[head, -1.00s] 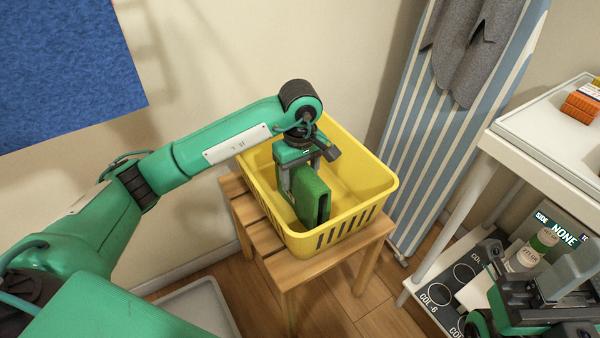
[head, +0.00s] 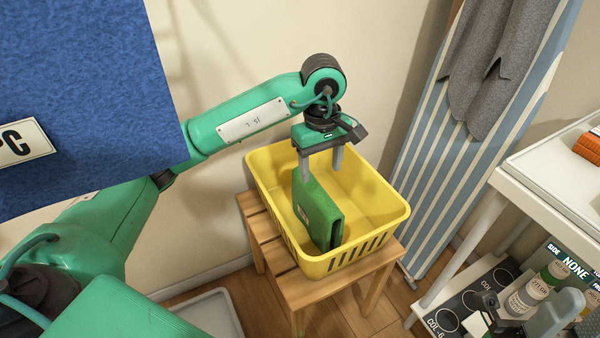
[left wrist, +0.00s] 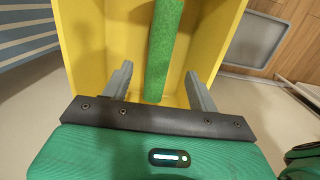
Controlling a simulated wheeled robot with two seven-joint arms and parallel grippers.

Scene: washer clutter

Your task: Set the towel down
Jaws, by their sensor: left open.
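The green folded towel (head: 317,212) stands on edge inside the yellow basket (head: 378,210), at its left front part. In the left wrist view the towel (left wrist: 163,50) shows as a narrow green strip between the fingers, with the yellow basket wall (left wrist: 90,45) around it. My left gripper (head: 322,170) is open above the towel, its fingers apart on either side of the towel's top end. In the left wrist view both fingers (left wrist: 160,88) are clear of the towel. My right gripper (head: 497,312) shows only in part at the lower right.
The basket stands on a slatted wooden stool (head: 268,246). A striped ironing board (head: 440,150) with grey cloth leans behind it. A white shelf unit (head: 545,170) with bottles (head: 530,293) is at right. A blue cloth (head: 80,90) hangs at upper left.

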